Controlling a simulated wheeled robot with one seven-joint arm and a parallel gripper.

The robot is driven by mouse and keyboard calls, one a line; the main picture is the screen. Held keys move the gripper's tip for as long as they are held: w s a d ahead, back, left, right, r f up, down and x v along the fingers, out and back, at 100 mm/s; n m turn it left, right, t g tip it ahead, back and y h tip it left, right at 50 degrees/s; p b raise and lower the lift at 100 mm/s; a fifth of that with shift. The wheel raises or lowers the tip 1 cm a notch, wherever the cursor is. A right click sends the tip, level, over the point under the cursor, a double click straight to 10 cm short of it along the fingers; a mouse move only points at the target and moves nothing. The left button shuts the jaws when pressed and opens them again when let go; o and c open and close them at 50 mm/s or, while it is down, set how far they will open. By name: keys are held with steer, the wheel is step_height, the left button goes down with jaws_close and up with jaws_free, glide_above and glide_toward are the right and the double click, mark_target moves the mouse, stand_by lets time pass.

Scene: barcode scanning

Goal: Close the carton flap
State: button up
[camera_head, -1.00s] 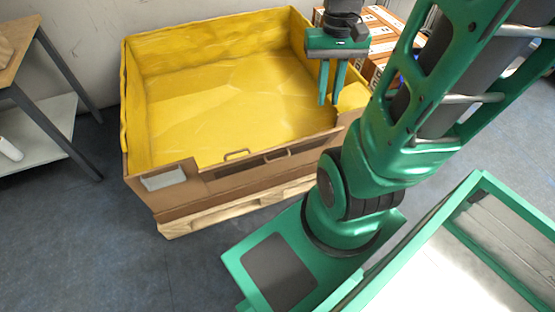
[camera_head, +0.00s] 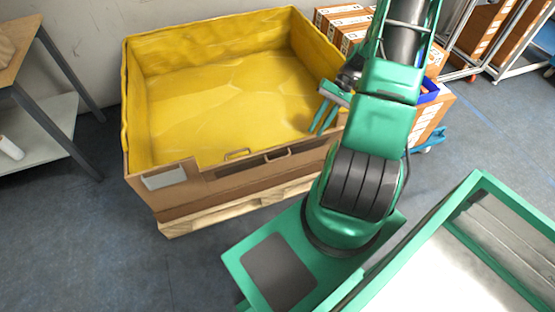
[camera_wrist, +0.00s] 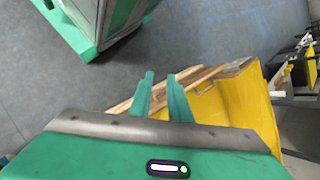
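The carton is a large brown cardboard box (camera_head: 250,178) with a yellow liner (camera_head: 220,105), standing on a wooden pallet (camera_head: 205,217). Its front side has a dark slot and two handle-like loops along the upper edge, and a pale label at left. I cannot tell which front part is the flap or its exact angle. My gripper (camera_head: 322,118) is at the carton's right front corner, tilted, its two green fingers apart. In the wrist view my gripper (camera_wrist: 161,88) is open and empty, with the yellow liner (camera_wrist: 235,95) beyond and to the right. My arm hides the carton's right front corner.
A table (camera_head: 45,118) with a lower shelf stands at left. Stacked brown boxes (camera_head: 345,22) and a blue bin (camera_head: 428,90) stand behind and right of my arm. Metal racks (camera_head: 495,40) are at the far right. Grey floor (camera_head: 100,240) is clear at front left.

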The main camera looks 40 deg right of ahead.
mark_target(278, 159)
step_height(278, 159, down, 16)
steer(key=w+a+m+t+y, duration=0.2)
steer(key=m+t+y, duration=0.25)
steer(key=t, duration=0.35)
steer(key=shift+t+y, duration=0.25)
steer(key=shift+t, duration=0.45)
steer(key=x, duration=0.3)
steer(key=f+x, duration=0.1)
steer(key=x, duration=0.7)
steer(key=shift+w+d+f, duration=0.2)
steer(key=shift+w+f, duration=0.05)
steer(key=shift+f, duration=0.05)
steer(key=shift+c, duration=0.3)
jaws_close()
